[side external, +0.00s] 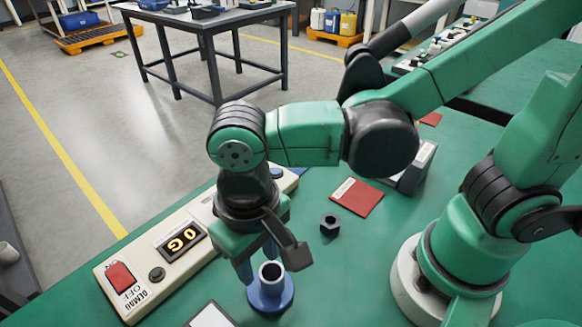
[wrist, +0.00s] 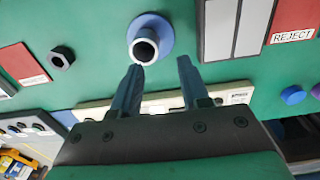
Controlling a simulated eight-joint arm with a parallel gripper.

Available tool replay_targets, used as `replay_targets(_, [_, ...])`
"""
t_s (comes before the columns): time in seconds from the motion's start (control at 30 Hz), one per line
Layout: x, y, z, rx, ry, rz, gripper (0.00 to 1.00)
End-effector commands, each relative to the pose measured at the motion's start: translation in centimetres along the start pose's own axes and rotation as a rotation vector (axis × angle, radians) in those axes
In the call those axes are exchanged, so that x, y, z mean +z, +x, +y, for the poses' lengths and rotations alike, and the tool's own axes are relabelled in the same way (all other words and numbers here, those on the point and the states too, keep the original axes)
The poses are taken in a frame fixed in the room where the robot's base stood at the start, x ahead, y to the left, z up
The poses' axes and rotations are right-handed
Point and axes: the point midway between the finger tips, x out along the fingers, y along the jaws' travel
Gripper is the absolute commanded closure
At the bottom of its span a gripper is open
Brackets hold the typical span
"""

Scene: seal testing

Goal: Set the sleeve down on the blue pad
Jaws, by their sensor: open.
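The sleeve (side external: 271,272) is a short hollow tube with a pale grey rim and a dark bore. It stands upright on the round blue pad (side external: 285,295), near the front of the green table. In the wrist view the sleeve (wrist: 145,47) sits at the centre of the blue pad (wrist: 151,20). My gripper (side external: 259,262) is low beside the sleeve, with its fingers apart. In the wrist view my gripper (wrist: 160,67) holds nothing, and the sleeve lies just beyond the left fingertip. I cannot tell whether that finger touches it.
A long beige instrument (side external: 140,287) with a lit display and red switch lies left of the pad. A black hex nut (side external: 330,224) and red card (side external: 357,197) lie behind right. A grey-white panel (wrist: 235,28) and REJECT label (wrist: 292,37) are right in the wrist view.

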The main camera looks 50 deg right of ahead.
Motion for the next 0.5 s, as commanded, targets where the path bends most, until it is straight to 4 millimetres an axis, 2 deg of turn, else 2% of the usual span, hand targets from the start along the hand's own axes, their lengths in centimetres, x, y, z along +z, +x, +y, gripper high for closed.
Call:
replay_targets(0.2, [0.0, -3.4, 0.0, 0.0, 0.0, 0.0, 0.6])
replay_targets(0.5, [-0.3, -5.6, 0.4, -0.009, 0.004, 0.01, 0.6])
